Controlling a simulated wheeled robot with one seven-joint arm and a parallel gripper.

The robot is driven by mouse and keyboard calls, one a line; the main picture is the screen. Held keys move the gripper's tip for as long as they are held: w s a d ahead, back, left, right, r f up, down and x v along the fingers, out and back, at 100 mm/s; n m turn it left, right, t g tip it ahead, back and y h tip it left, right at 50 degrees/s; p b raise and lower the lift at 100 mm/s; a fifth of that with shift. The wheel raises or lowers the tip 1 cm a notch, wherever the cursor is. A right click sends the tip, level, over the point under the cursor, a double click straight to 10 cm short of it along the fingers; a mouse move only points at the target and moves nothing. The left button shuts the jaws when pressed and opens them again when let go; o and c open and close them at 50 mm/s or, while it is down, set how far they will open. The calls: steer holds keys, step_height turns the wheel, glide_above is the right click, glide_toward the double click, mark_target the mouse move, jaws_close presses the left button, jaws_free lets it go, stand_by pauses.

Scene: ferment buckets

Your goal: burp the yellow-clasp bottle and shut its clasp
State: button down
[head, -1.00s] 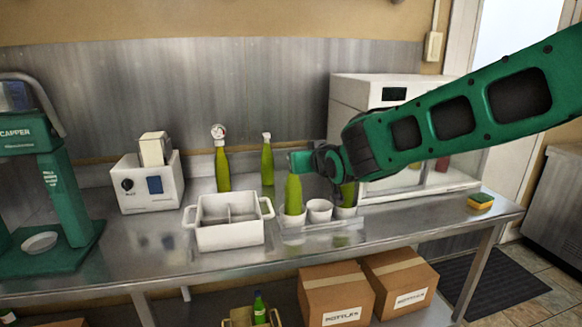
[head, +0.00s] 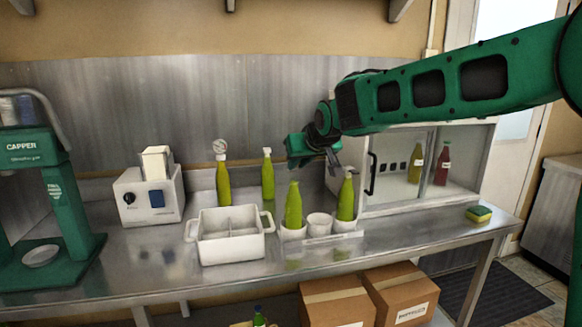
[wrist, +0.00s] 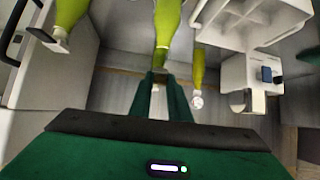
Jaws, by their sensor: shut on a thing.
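A green bottle (head: 293,207) stands upright in the left white cup of a small holder on the bench. My gripper (head: 294,168) is just over its top, pointing down. In the wrist view, my gripper's fingers (wrist: 160,80) are close together at this bottle's neck (wrist: 163,48). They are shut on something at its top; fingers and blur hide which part. Another green bottle (head: 345,200) stands in the right cup, with a pale top. It also shows in the wrist view (wrist: 72,12). No yellow clasp can be made out on either bottle.
An empty middle cup (head: 319,223) is between the two bottles. A white divided crate (head: 230,252) is to the left. Green bottles (head: 267,178) and (head: 223,185) stand behind. A white cabinet (head: 400,204) is close on the right. A sponge (head: 479,214) lies at the bench's right end.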

steer(key=shift+f, duration=0.15)
steer(key=c, duration=1.6)
jaws_free()
steer(key=shift+c, duration=0.2)
steer(key=v, duration=1)
steer(key=shift+s+r, duration=0.2)
steer(key=shift+r, duration=0.05)
steer(key=shift+d, duration=0.2)
